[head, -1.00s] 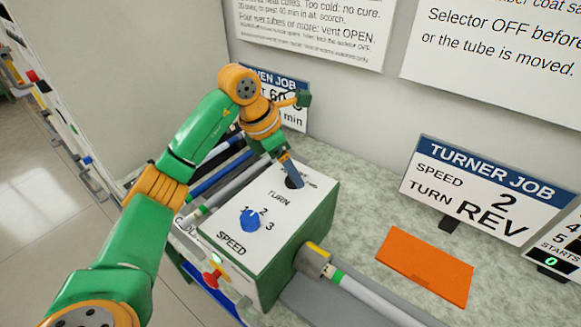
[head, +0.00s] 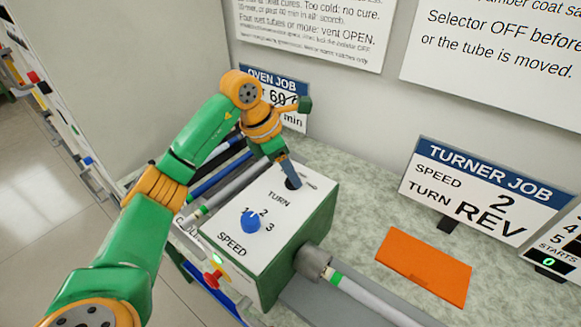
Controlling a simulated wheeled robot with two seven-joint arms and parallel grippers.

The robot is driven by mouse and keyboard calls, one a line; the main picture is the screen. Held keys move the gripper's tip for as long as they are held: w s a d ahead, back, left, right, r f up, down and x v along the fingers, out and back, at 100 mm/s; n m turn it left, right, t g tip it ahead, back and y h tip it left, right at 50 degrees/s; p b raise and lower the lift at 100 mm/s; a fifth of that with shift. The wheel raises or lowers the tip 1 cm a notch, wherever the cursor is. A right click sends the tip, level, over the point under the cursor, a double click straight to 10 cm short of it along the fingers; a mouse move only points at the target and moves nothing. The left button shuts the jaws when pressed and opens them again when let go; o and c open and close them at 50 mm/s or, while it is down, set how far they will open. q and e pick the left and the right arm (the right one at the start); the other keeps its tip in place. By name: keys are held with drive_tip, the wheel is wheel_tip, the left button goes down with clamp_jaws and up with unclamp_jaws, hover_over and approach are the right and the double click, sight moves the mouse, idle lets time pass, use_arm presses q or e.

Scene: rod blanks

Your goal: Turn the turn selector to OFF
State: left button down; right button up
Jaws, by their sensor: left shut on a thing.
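The turner box (head: 262,259) is green with a white top marked TURN and SPEED. The turn selector (head: 293,184) is a dark knob at the far end of its top. My left gripper (head: 290,178) points down and is shut on this selector. The gripper hides most of the knob and part of its lettering, so its setting cannot be read. The blue speed knob (head: 250,221) stands nearer, among the numbers 1, 2 and 3. My right gripper is not in view.
A grey chuck (head: 313,261) on the box's right side holds a pale tube (head: 365,296) with a green band. An orange plate (head: 424,266) lies to the right. A TURNER JOB sign (head: 487,190) reads speed 2, turn REV. Rods lie left of the box.

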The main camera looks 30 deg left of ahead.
use_arm(q)
drive_tip(key=shift+w+r+m+g+h+p, duration=0.1)
drive_tip(key=shift+r+m+g+h+p, duration=0.1)
drive_tip(key=shift+m+p, duration=0.35)
drive_tip(key=shift+r+m+g+h+p, duration=0.1)
drive_tip(key=shift+m+h+p, duration=0.2)
drive_tip(key=shift+m, duration=0.35)
drive_tip(key=m+g+p, duration=0.1)
drive_tip(key=m+p, duration=0.1)
drive_tip(key=m, duration=0.1)
drive_tip(key=shift+w+a+m, duration=0.1)
drive_tip(key=shift+m, duration=0.2)
drive_tip(key=shift+w+f+m+g+h+p, duration=0.15)
drive_tip(key=shift+m+g+p, duration=0.15)
drive_tip(key=shift+m, duration=0.3)
drive_tip(key=shift+s+m+g+h+p, duration=0.15)
drive_tip(key=shift+m+g+p, duration=0.15)
drive_tip(key=shift+m, duration=0.3)
drive_tip(key=shift+w+m+g, duration=0.1)
drive_tip(key=shift+m+g, duration=0.3)
drive_tip(key=shift+m, duration=0.5)
drive_tip(key=shift+f+m, duration=0.1)
drive_tip(key=shift+m, duration=0.3)
drive_tip(key=shift+c, duration=1.8)
unclamp_jaws()
